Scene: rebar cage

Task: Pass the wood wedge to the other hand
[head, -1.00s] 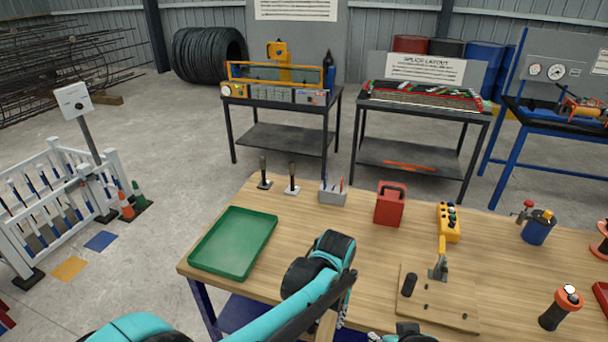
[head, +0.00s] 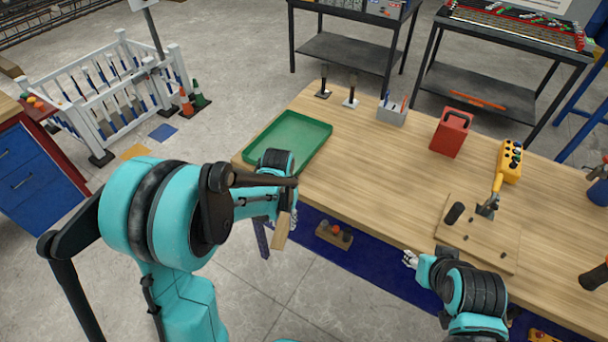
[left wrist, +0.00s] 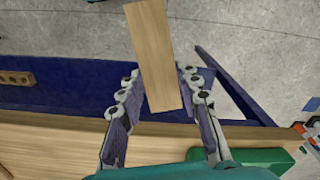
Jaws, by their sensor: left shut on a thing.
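The wood wedge (head: 283,230) is a light wooden piece hanging below my left gripper (head: 289,208), in front of the table's front edge. In the left wrist view the wedge (left wrist: 154,55) lies between the fingers of my left gripper (left wrist: 160,92), pointing away from the palm. My left gripper is shut on it. My right gripper (head: 410,259) is at the table's front edge, to the right of the wedge and well apart from it. Its pale fingers are small in the head view, and I cannot tell whether they are open.
The wooden table (head: 370,170) holds a green tray (head: 318,143), a red box (head: 452,133), a grey pen holder (head: 392,113) and a board (head: 460,235) with a clamp. A blue lower shelf (head: 350,262) shows below the front edge. Space between my grippers is clear.

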